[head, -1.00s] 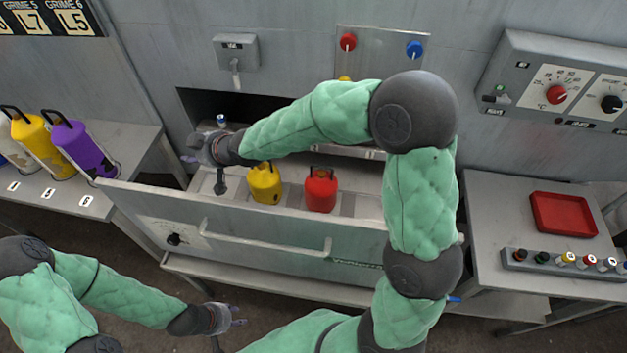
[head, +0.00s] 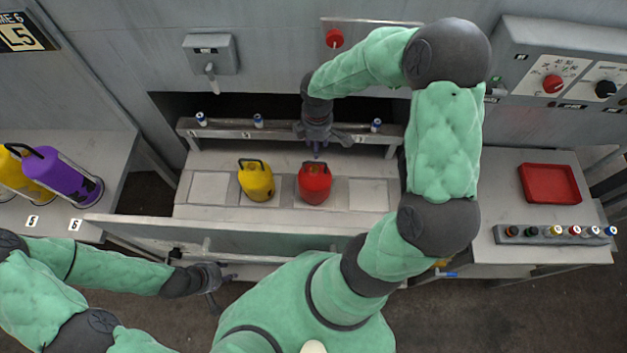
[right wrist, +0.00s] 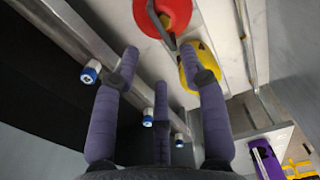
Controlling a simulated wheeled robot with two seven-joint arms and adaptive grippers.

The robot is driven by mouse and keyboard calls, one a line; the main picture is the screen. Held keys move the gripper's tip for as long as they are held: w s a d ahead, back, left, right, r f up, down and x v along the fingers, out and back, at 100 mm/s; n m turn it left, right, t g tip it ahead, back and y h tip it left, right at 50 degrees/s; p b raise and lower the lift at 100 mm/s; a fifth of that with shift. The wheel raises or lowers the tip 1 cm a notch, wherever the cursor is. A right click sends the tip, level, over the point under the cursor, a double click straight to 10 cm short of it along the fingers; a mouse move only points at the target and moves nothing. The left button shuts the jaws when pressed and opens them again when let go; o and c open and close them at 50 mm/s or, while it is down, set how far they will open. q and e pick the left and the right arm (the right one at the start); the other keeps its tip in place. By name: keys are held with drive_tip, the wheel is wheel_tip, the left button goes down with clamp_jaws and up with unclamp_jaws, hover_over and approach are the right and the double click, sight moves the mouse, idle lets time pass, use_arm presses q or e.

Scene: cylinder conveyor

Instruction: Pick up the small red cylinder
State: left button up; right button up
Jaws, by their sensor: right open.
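The small red cylinder (head: 315,184), with a dark handle on top, stands upright in the open drawer, right of the small yellow cylinder (head: 256,182). It also shows at the top of the right wrist view (right wrist: 164,14). My right gripper (head: 320,140) is open and empty, pointing down at the drawer's back rail, just behind the red cylinder and apart from it. Its spread fingers (right wrist: 160,65) show in the right wrist view, with nothing between them. My left gripper (head: 221,289) is low in front of the drawer, fingers apart and empty.
The drawer's back rail (head: 225,129) carries several small blue-capped pieces. The drawer's front wall (head: 230,228) stands between my body and the cylinders. At left, a large purple cylinder (head: 66,177) stands on a bench. At right are a red tray (head: 550,184) and a rack (head: 520,238).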

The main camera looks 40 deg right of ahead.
wheel_tip(320, 180, down, 3)
drive_tip(key=shift+w+f+b, duration=0.1)
drive_tip(key=shift+f+b, duration=0.1)
drive_tip(key=shift+b, duration=0.1)
wheel_tip(320, 180, down, 5)
drive_tip(key=shift+w+a+f+b, duration=0.1)
drive_tip(key=shift+a+b, duration=0.05)
drive_tip(key=shift+b, duration=0.55)
clamp_jaws()
drive_tip(key=shift+w, duration=0.1)
